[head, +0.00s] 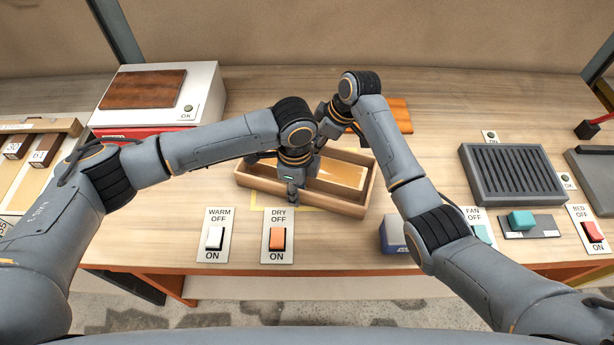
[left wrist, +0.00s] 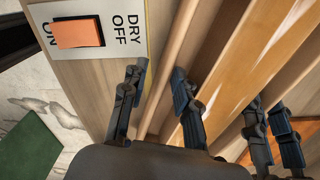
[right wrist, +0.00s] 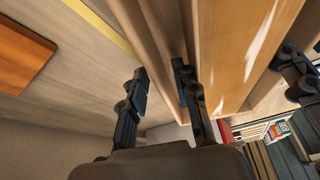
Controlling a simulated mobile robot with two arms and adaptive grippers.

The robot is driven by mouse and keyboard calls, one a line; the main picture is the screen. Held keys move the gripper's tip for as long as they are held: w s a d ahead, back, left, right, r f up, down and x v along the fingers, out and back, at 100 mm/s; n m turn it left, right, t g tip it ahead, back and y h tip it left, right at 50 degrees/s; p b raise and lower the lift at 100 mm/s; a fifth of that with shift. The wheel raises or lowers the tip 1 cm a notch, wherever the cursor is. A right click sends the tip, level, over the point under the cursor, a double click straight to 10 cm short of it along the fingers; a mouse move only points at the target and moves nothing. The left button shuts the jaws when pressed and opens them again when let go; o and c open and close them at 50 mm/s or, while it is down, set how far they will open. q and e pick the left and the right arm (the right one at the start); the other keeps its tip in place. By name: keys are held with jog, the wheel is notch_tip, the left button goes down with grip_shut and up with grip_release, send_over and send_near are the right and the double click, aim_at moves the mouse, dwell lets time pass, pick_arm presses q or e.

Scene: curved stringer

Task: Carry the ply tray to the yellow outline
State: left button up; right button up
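The ply tray (head: 349,207) is a long wooden tray with a pale glossy panel inside, lying slightly askew at mid-table. The yellow outline (head: 254,199) shows beside the tray's left end and along its near side; the rest is hidden under the tray and arms. My left gripper (head: 292,196) reaches down at the near wall, and its fingers (left wrist: 158,72) are closed on either side of that wall. My right gripper is mostly hidden in the head view; its fingers (right wrist: 160,85) are closed on either side of the far wall. Whether the tray touches the table is unclear.
Rocker switches marked WARM (head: 215,237) and DRY (head: 277,239) sit near the front edge. A blue box (head: 393,236) stands right of them, a ribbed grey unit (head: 515,174) farther right. An orange board (head: 398,113) lies behind the tray. A white-topped box (head: 205,85) stands back left.

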jog(key=shift+r, duration=0.1)
pick_arm(q)
notch_tip(320, 180, up, 12)
pick_arm(e)
jog(key=v, duration=1.1)
jog(key=shift+r, duration=0.35)
pick_arm(q)
jog(key=shift+f, duration=0.1)
pick_arm(e)
jog(key=shift+s+d+f, duration=0.1)
jog(key=shift+s, duration=0.05)
